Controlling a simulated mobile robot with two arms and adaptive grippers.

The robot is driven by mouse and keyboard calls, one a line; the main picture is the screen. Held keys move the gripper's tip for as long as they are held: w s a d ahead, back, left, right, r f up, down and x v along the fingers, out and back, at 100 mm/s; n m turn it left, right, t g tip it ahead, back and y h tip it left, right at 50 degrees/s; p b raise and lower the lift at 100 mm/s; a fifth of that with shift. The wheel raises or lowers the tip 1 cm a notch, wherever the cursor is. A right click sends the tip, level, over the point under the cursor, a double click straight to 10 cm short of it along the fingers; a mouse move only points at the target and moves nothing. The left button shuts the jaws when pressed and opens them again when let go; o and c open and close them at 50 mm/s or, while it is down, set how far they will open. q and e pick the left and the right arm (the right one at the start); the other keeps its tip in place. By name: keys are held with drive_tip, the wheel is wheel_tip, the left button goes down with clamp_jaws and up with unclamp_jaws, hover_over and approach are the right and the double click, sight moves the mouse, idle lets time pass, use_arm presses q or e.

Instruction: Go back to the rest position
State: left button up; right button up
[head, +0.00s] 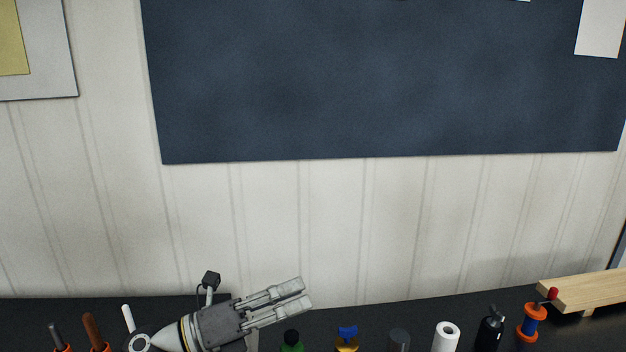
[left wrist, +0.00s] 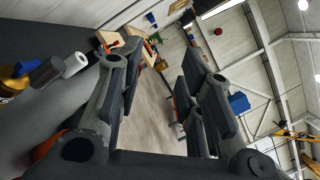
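My left gripper (head: 305,293) shows at the bottom of the head view, above the back of the dark counter, pointing right. Its two grey fingers are apart with nothing between them. My right gripper is in neither view.
The dark counter (head: 60,310) holds a white roll (head: 446,337), a black bottle (head: 490,330), an orange and blue spool (head: 532,322) and a wooden stand (head: 585,292). A green-and-black item (head: 291,342) is below the fingers. A dark board (head: 390,80) hangs on the wall.

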use_arm(q)
drive_tip(key=w+a+f+n+t+y, duration=0.1)
drive_tip(key=a+n+t+y, duration=0.4)
drive_tip(key=n, duration=0.5)
drive_tip(key=w+a+f+n+t+y, duration=0.15)
drive_tip(key=n+t+y, duration=0.25)
drive_tip(key=n+t, duration=0.4)
drive_tip(key=s+a+f+n+g+y, duration=0.3)
drive_tip(key=a+f+n+y, duration=0.2)
drive_tip(key=f+n, duration=0.2)
drive_tip(key=s+a+f+n+g+y, duration=0.3)
drive_tip(key=a+f+n+y, duration=0.15)
drive_tip(key=f+n, duration=0.3)
drive_tip(key=s+f+n+g, duration=0.3)
drive_tip(key=s+f+g, duration=0.4)
drive_tip(key=s, duration=0.4)
drive_tip(key=s+f+n+g, duration=0.35)
drive_tip(key=s+f, duration=0.55)
drive_tip(key=s, duration=0.3)
wheel_tip(320, 180, down, 26)
drive_tip(key=s+m+g, duration=0.1)
drive_tip(key=s+g, duration=0.1)
drive_tip(key=s+a+f, duration=0.2)
drive_tip(key=s+f, duration=0.5)
drive_tip(key=s, duration=0.1)
drive_tip(key=s+a+f, duration=0.1)
drive_tip(key=s+f, duration=0.7)
drive_tip(key=shift+a+f+m+g+b, duration=0.3)
drive_tip(key=shift+a+g, duration=0.05)
drive_tip(key=shift+g, duration=0.1)
